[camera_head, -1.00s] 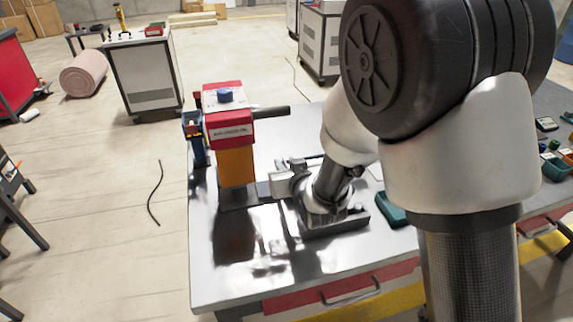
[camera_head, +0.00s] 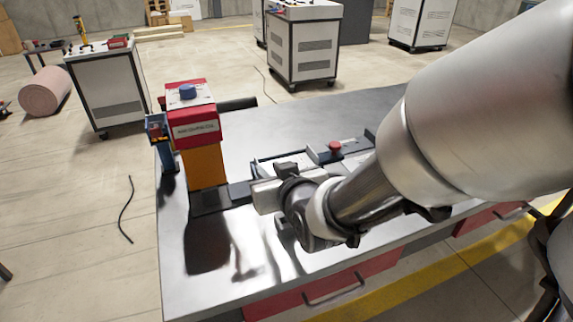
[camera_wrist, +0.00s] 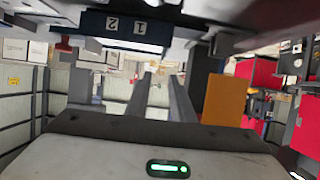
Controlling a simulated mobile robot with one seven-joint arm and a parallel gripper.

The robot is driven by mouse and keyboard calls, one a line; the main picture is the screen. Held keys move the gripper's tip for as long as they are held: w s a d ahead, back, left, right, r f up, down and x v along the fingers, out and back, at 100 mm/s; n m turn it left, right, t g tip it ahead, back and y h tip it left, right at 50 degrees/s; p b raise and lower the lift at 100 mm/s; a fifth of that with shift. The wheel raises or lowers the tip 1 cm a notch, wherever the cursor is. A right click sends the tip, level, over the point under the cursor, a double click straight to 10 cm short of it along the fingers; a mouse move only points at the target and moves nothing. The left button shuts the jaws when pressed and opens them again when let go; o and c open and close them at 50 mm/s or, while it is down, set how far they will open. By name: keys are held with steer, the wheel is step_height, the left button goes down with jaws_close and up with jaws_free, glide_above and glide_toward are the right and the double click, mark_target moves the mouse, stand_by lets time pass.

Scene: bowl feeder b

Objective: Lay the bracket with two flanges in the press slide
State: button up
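The press, with a red head (camera_head: 193,128) and an orange column (camera_head: 204,166), stands at the left end of the table. A dark flat base (camera_head: 208,201) runs from its foot towards my gripper; I cannot make out the slide clearly. My gripper (camera_head: 268,195) is low over the table, right of the press, and its fingers are hard to make out there. In the wrist view my gripper's two grey fingers (camera_wrist: 161,80) stand apart with a see-through gap and nothing visible between them. The orange column (camera_wrist: 222,97) is to their right. I cannot identify the two-flange bracket.
A dark fixture with a red button (camera_head: 335,147) lies behind my gripper. A dark block marked 1 and 2 (camera_wrist: 125,26) shows upside down in the wrist view. A small blue device (camera_head: 159,132) stands left of the press. The table's back part (camera_head: 290,120) is clear.

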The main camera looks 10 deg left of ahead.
steer(key=s+d+r+m+g+h+b, duration=0.1)
steer(key=s+d+m+h, duration=0.15)
steer(key=d, duration=0.65)
steer(key=s+d+r+m+g+h+b, duration=0.15)
steer(key=s+d, duration=0.25)
steer(key=d, duration=0.5)
steer(key=s+d+m+g+h, duration=0.2)
steer(key=s+d+g+h, duration=0.1)
steer(key=s+d, duration=0.5)
steer(key=shift+s+d+f, duration=0.15)
steer(key=shift+s+d, duration=0.25)
steer(key=shift+s, duration=0.8)
steer(key=shift+g, duration=0.25)
